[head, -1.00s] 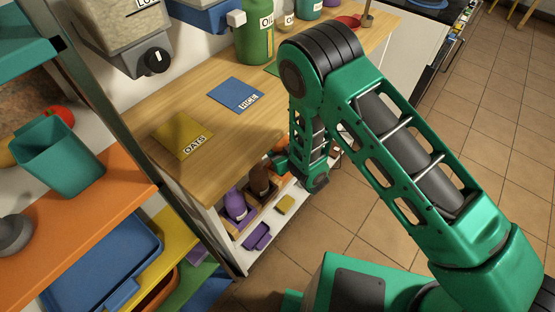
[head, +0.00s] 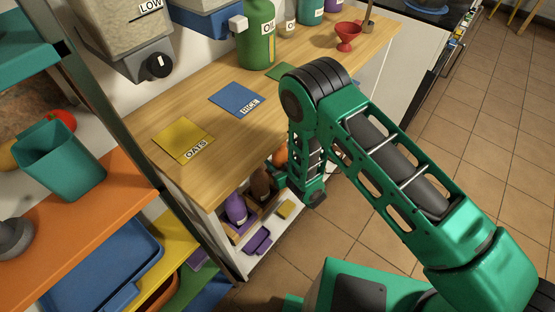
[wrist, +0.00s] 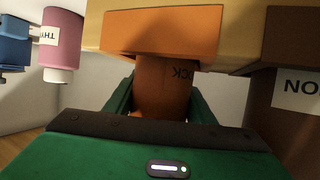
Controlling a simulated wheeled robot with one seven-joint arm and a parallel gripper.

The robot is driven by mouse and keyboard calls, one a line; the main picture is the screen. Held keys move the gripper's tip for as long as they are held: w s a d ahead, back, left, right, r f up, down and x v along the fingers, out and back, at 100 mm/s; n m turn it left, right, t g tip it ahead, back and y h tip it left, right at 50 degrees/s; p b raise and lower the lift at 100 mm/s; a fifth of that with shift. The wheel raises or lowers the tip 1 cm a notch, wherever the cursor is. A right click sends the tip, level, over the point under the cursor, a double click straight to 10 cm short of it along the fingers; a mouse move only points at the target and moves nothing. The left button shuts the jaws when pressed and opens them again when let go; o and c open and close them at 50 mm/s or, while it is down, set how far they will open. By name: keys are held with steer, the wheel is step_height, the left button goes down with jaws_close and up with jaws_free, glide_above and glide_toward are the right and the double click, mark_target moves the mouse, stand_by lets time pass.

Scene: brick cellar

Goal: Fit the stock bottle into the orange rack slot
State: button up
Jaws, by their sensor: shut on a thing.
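The stock bottle (wrist: 165,88) is orange, with an upside-down label ending in "CK" in the wrist view. My gripper (wrist: 158,108) is shut on it, one green finger on each side. The orange rack slot (wrist: 160,32) shows as an orange front piece that hides the bottle's far end. I cannot tell whether the bottle is fully seated. In the head view the bottle (head: 280,157) shows just beyond my gripper (head: 280,172), on the low shelf under the counter; my arm hides much of it.
A brown bottle (wrist: 292,115) stands in the rack beside the slot. A purple bottle (head: 236,208) is also on the shelf. The wooden counter (head: 150,110) overhangs it.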

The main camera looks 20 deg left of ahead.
mark_target(281, 163)
steer(key=o, duration=1.6)
steer(key=shift+c, duration=0.2)
steer(key=shift+s+d+r, duration=0.15)
steer(key=shift+d+r, duration=0.05)
steer(key=v, duration=1.1)
steer(key=shift+d, duration=0.25)
steer(key=shift+s, duration=0.15)
